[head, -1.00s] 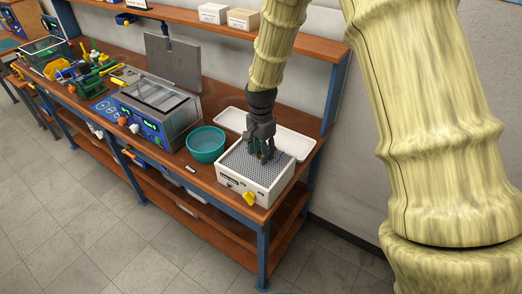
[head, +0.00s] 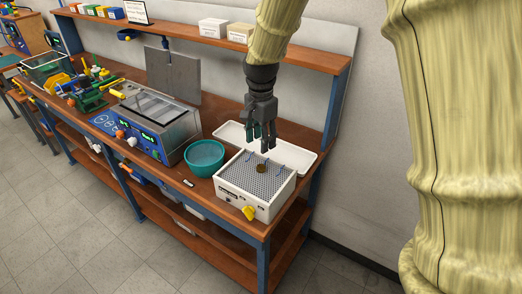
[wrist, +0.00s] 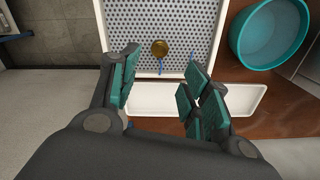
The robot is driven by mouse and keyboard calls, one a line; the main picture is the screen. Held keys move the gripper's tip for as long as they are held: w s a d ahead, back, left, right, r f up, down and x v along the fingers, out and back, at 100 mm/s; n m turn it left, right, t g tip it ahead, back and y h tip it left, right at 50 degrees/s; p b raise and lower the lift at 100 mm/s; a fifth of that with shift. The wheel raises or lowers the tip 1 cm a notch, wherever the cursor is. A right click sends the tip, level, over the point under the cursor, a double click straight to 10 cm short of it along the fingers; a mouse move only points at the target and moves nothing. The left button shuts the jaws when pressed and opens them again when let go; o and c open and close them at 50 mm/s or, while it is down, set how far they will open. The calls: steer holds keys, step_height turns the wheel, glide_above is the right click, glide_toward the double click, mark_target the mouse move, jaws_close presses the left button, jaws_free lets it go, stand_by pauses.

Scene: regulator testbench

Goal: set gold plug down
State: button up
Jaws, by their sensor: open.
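The gold plug (head: 261,168) sits on the perforated top of the white box (head: 232,183), near its middle. In the wrist view the gold plug (wrist: 159,48) shows as a small round brass disc on the grid, ahead of the fingers. My gripper (head: 266,146) is open and empty above the box, apart from the plug. In the wrist view my gripper (wrist: 160,90) shows its teal finger pads spread wide with nothing between them.
A teal bowl (head: 204,158) stands left of the box. A white tray (head: 298,157) lies behind it. Small blue hooks (head: 279,169) stand on the grid. A yellow knob (head: 248,212) is on the box front. A blue-fronted machine (head: 150,125) stands further left.

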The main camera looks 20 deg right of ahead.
steer(key=shift+r, duration=1)
steer(key=shift+c, duration=0.3)
stand_by(1.2)
